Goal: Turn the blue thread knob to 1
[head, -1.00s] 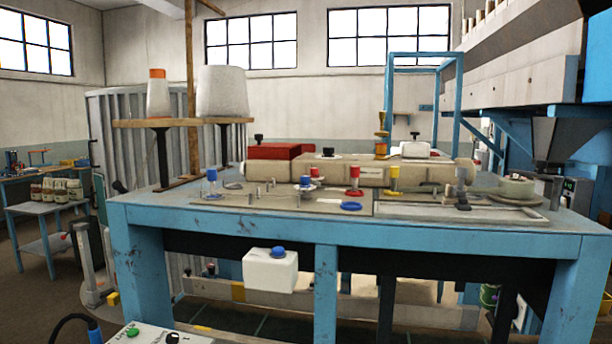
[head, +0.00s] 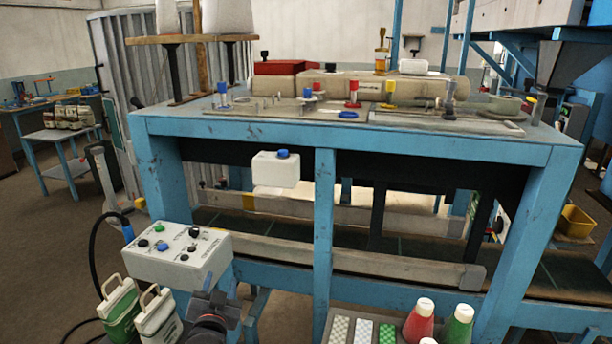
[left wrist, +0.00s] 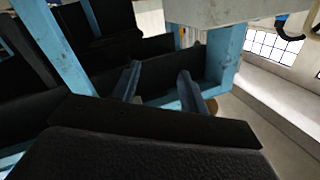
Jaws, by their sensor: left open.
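Several blue-topped parts show in the head view, and I cannot tell for sure which is the blue thread knob. A blue-capped post (head: 222,91) stands at the left of the bench top, and a blue knob on a pale disc (head: 308,94) is near the middle. A white box with a blue knob (head: 282,154) hangs at the bench front. No numbers are readable. My left gripper (head: 212,300) is low in front, beside the grey control box and below the bench top. In the left wrist view its fingers (left wrist: 158,90) are apart with nothing between them. My right gripper is out of view.
The grey control box (head: 180,254) has several coloured knobs, one blue. Green and white containers (head: 120,313) stand below it. Red (head: 419,322) and green (head: 458,326) bottles stand at the lower right. The blue bench frame (head: 325,230) is in front of me.

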